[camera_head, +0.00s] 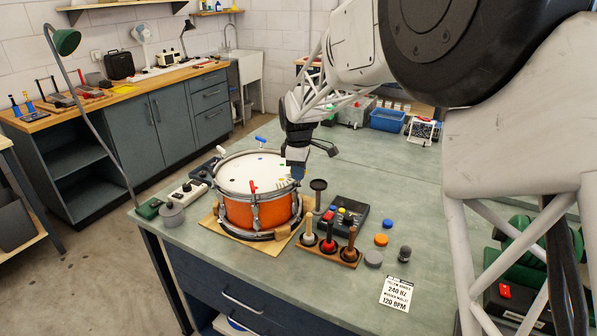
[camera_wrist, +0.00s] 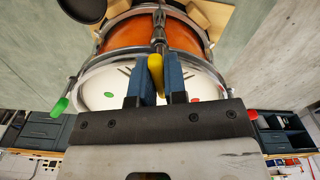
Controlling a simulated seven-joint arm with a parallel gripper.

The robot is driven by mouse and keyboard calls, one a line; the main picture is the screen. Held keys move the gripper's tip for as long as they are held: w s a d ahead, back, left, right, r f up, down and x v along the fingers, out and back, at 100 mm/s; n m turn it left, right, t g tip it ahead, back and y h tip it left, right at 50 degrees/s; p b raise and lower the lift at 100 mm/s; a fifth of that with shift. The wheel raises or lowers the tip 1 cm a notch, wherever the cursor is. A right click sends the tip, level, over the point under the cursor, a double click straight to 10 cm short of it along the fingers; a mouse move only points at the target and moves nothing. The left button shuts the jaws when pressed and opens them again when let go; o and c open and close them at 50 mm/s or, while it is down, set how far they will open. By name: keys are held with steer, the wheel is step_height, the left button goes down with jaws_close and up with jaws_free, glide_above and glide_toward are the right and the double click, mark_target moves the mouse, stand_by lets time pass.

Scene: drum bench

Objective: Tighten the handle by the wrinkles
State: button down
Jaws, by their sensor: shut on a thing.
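The orange drum (camera_head: 240,212) with a white head (camera_head: 245,174) and metal rim stands on the bench. In the wrist view, a yellow handle (camera_wrist: 156,72) sits on a tension rod at the rim. My gripper (camera_wrist: 155,85) has its blue fingers on both sides of the yellow handle and is shut on it. Short dark wrinkle lines (camera_wrist: 124,71) show on the head beside this handle, partly hidden by the fingers. In the head view my gripper (camera_head: 297,170) is at the drum's right rim and hides the handle. A red handle (camera_head: 253,187) and a blue handle (camera_head: 261,140) show on the rim.
A green handle (camera_wrist: 60,107) shows at left in the wrist view. Right of the drum stand a wooden rack (camera_head: 345,256) with upright mallets, a black box (camera_head: 348,217), several coloured pucks and a printed card (camera_head: 397,293).

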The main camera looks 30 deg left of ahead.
steer(key=shift+m, duration=1.9)
steer(key=c, duration=1.2)
jaws_free()
steer(key=shift+o, duration=0.2)
steer(key=shift+r, duration=0.15)
steer(key=shift+r, duration=3.8)
